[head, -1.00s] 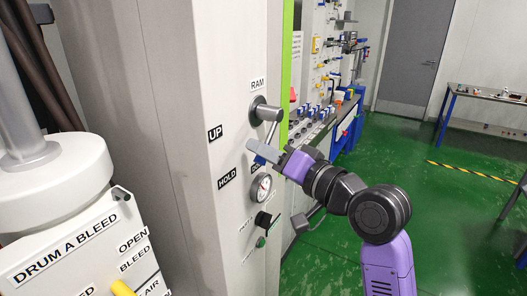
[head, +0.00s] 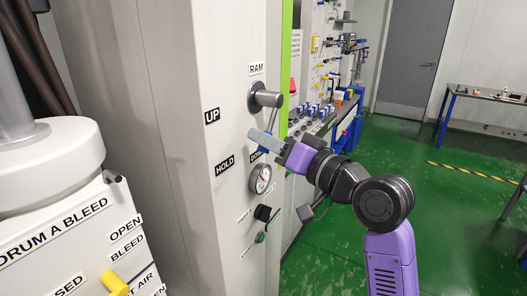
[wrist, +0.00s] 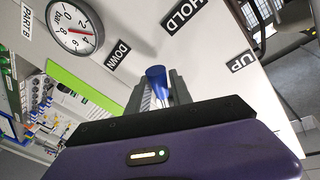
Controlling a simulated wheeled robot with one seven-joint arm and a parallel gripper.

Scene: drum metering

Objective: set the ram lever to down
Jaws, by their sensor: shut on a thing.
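The ram lever has a grey round hub (head: 265,98) under the RAM label on the pale panel. Its arm hangs downward, mostly hidden behind my gripper (head: 266,140). Its blue grip (head: 264,150) shows just below the fingers, in front of the panel and close to the partly covered DOWN label (head: 258,156). In the wrist view the blue grip (wrist: 156,76) sits between the two grey fingers of my gripper (wrist: 157,92), which is shut on it. There the DOWN label (wrist: 120,54) lies left of the grip and the HOLD label (wrist: 184,15) above right.
The UP label (head: 212,116) and a pressure gauge (head: 260,178) are on the same panel. A black knob (head: 263,213) and green button (head: 260,237) sit below the gauge. Green floor (head: 400,150) is open at right.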

